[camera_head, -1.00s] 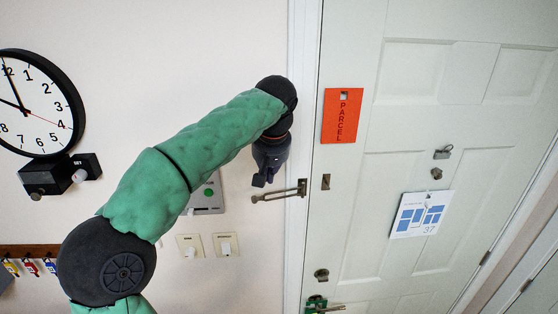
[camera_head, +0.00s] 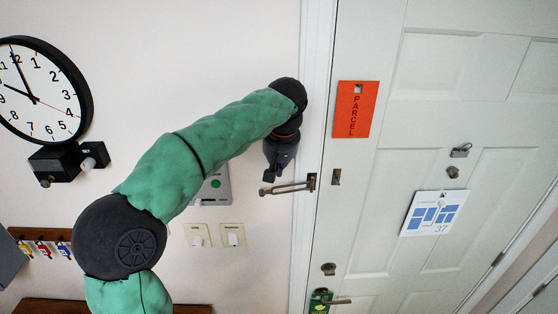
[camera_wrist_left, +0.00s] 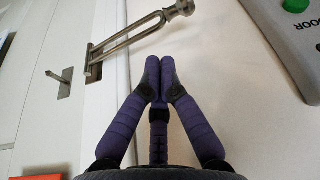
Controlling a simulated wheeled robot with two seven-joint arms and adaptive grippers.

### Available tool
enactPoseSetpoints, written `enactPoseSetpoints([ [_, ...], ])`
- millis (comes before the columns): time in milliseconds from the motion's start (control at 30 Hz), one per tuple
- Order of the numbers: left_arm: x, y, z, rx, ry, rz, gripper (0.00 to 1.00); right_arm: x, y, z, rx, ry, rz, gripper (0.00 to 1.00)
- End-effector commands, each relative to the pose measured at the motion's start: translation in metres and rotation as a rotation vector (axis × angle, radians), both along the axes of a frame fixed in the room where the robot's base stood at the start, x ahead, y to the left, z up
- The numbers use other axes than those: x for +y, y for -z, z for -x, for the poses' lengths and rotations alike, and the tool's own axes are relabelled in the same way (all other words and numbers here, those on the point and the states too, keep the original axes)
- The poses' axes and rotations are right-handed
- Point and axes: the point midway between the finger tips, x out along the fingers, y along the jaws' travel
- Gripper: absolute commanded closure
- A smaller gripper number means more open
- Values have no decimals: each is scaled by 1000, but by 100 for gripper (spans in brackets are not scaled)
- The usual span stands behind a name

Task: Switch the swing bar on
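The swing bar (camera_head: 288,187) is a metal U-shaped loop mounted on the door frame. It sticks out to the left over the wall, away from the door. In the left wrist view the bar (camera_wrist_left: 138,36) runs diagonally above my fingertips, with a round knob at its free end. The small catch (camera_head: 336,177) is on the door, and it also shows in the left wrist view (camera_wrist_left: 63,82). My left gripper (camera_head: 270,178) is just above the bar's free end in the head view. Its purple fingertips (camera_wrist_left: 160,66) are together, empty, and appear apart from the bar. My right gripper is not in view.
A grey panel with a green button (camera_head: 216,184) is on the wall left of the bar, partly behind my arm. Two switches (camera_head: 232,235) are below. An orange PARCEL tag (camera_head: 355,109) and a white card (camera_head: 434,213) hang on the closed door.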

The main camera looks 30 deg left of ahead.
Motion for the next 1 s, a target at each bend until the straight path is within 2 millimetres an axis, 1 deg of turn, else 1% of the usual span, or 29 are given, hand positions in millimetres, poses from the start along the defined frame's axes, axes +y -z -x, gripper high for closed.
enactPoseSetpoints([
  [33,3,9,-1,5,-1,-1,100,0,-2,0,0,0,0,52],
  [100,5,19,-4,5,0,-1,100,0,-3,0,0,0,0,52],
  [200,8,31,-7,3,-1,-1,100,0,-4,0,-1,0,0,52],
  [367,10,42,-11,2,1,0,100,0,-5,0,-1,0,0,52],
  [533,11,46,-12,1,0,0,100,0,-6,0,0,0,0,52],
  [1000,9,46,-10,0,-28,-1,100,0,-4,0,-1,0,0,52],
])
